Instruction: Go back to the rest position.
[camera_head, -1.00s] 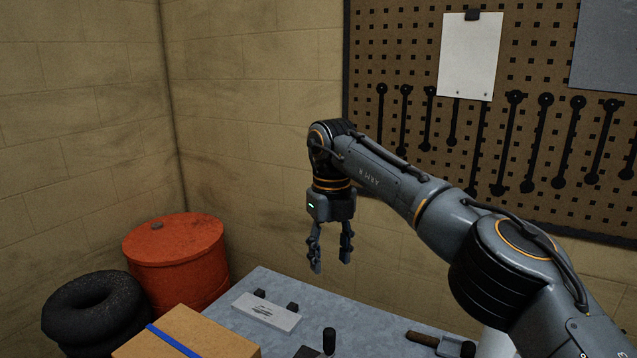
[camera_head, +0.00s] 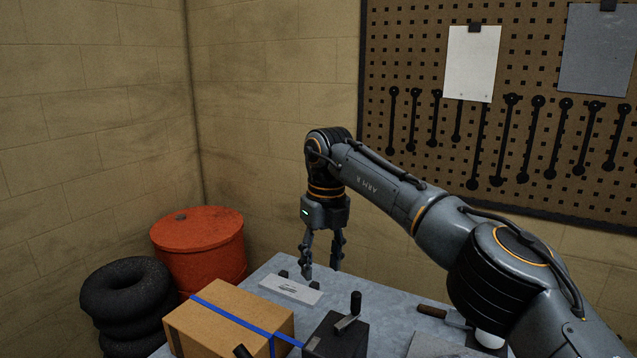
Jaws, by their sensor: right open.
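My right gripper (camera_head: 321,272) hangs pointing down above the far part of the grey workbench (camera_head: 385,300). Its two fingers are apart and nothing is between them. My right arm reaches in from the lower right. My left gripper is not in view.
A cardboard box with a blue strap (camera_head: 228,317) and a dark box with a crank handle (camera_head: 337,338) stand in front. A wooden-handled tool (camera_head: 432,311) lies to the right. A red drum (camera_head: 199,249) and stacked tyres (camera_head: 127,290) stand left. A pegboard (camera_head: 540,60) hangs behind.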

